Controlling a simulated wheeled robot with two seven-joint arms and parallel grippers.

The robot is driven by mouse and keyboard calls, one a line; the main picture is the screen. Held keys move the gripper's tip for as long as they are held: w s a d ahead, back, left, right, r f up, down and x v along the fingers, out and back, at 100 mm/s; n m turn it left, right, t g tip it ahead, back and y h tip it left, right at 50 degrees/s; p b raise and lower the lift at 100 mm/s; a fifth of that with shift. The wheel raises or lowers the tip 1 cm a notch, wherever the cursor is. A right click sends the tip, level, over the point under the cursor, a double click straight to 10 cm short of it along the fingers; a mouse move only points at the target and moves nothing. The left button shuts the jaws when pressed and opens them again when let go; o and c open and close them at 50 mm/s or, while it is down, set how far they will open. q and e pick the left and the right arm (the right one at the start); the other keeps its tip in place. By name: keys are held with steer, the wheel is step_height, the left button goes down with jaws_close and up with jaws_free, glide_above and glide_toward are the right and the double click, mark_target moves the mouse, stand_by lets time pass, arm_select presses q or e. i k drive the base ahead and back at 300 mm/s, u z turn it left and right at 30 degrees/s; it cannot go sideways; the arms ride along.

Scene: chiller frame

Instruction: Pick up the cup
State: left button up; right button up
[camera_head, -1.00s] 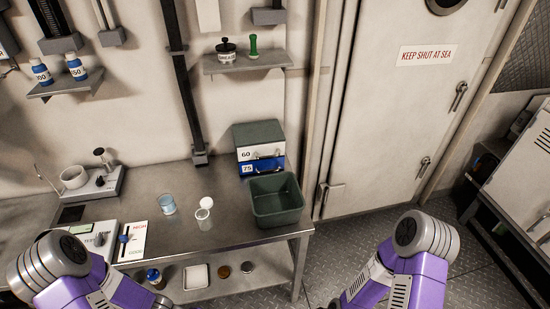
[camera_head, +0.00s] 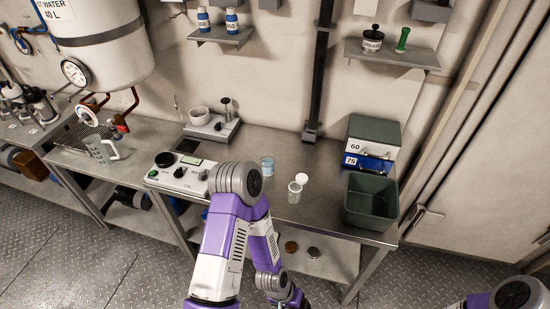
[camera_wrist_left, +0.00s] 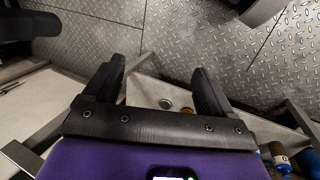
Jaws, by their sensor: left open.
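A pale blue see-through cup (camera_head: 267,166) stands on the steel bench, behind my left arm. A small clear jar (camera_head: 295,192) with a round white lid beside it stands just to its right. A grey handled cup or jug (camera_head: 103,150) sits on the left bench near the drip grate. My left gripper (camera_wrist_left: 160,82) is open and empty in the left wrist view, pointing toward the low shelf and floor. It is below and in front of the bench top, apart from any cup. My right gripper is outside the views; only part of that arm shows.
A dark green bin (camera_head: 371,202) stands at the bench's right end, before stacked drawers (camera_head: 372,140). A water tank (camera_head: 95,45) hangs upper left. Floor is open lower left.

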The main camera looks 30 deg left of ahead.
mark_target(267, 159)
steer(key=k, duration=0.5)
steer(key=u, duration=1.3)
steer(key=i, duration=0.45)
steer(key=u, duration=0.1)
